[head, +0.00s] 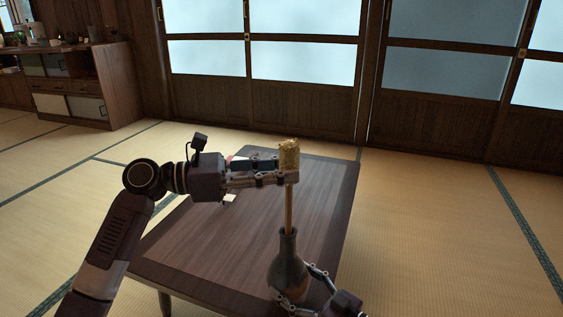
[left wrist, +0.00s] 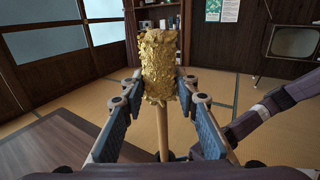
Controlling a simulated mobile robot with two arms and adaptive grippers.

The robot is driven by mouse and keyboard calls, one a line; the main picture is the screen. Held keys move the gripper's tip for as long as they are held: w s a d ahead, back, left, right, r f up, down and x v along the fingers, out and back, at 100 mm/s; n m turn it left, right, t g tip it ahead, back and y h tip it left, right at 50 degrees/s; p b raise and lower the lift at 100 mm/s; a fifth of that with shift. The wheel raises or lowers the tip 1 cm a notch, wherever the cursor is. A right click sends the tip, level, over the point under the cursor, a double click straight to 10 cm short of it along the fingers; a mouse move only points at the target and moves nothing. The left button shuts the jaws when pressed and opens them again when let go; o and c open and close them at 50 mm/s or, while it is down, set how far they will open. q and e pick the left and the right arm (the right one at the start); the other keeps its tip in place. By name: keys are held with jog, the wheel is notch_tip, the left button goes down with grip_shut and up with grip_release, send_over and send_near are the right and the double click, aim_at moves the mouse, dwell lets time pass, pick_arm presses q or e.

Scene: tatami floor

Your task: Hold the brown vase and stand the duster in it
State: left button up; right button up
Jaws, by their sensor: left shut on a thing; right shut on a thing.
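The duster has a shaggy golden head (head: 289,154) and a thin wooden stick (head: 288,208). It stands upright, and the stick's lower end goes into the mouth of the brown vase (head: 288,264). My left gripper (head: 291,175) is shut on the duster at its head. The left wrist view shows the golden head (left wrist: 160,65) between the two fingers (left wrist: 160,90), with the stick running down below. My right gripper (head: 300,288) is shut on the lower body of the vase, at the table's near right part. The stick's end inside the vase is hidden.
The low dark wooden table (head: 215,240) has a clear middle. A small pale object (head: 229,198) and a partly hidden blue item (head: 243,164) lie near my left gripper. A wooden cabinet (head: 75,85) stands far left. Tatami floor surrounds the table.

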pick_arm(q)
jog(key=shift+f, duration=5.6)
jog(key=o, duration=1.3)
jog(key=shift+a, duration=0.15)
jog(key=v, duration=1.1)
jog(key=shift+a, duration=0.35)
